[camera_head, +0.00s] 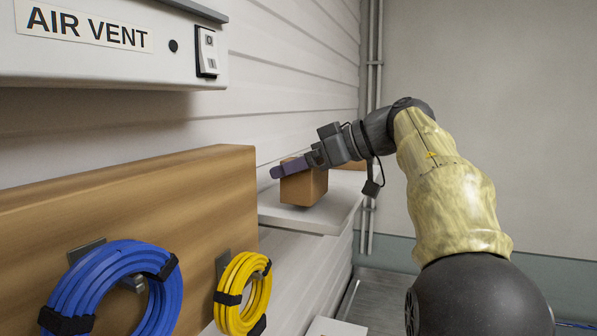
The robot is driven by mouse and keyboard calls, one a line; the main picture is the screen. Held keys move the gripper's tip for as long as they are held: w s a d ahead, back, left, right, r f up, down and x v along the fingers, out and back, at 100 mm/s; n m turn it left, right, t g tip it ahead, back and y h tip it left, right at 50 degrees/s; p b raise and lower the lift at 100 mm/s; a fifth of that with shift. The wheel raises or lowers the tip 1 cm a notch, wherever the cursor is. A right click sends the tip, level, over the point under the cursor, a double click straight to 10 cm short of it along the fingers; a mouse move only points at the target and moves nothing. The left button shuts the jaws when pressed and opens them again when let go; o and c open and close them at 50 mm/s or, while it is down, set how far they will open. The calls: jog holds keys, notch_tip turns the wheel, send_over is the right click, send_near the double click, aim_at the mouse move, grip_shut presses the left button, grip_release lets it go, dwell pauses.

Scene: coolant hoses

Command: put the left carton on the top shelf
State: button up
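A brown carton (305,189) is at the near part of a white shelf (320,217), upright. It seems to rest on the shelf, though a small gap under it cannot be ruled out. My gripper (288,169) comes in from the right at the carton's upper part. One purple finger lies across the carton's near upper side, its tip reaching past the left edge. The other finger is hidden, so the grip cannot be judged. A bit of brown behind my wrist, farther along the shelf, may be another carton (349,165); it is mostly covered.
A wooden board (130,195) stands at left with a blue hose coil (118,290) and a yellow hose coil (243,295) on hooks. An AIR VENT box (110,45) juts out above. Pipes (373,60) run up the corner. A white surface (336,327) shows low down.

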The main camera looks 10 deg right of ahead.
jog(key=shift+f, duration=0.5)
jog(key=shift+d, duration=0.1)
jog(key=o, duration=0.8)
jog(key=shift+s, duration=0.15)
jog(key=shift+w+f, duration=0.1)
jog(key=shift+w, duration=0.1)
jog(key=shift+a, duration=0.2)
jog(key=shift+s+d+r, duration=0.2)
jog(key=shift+d, duration=0.05)
jog(key=v, duration=1.1)
jog(key=shift+s+d, duration=0.25)
jog(key=shift+d, duration=0.05)
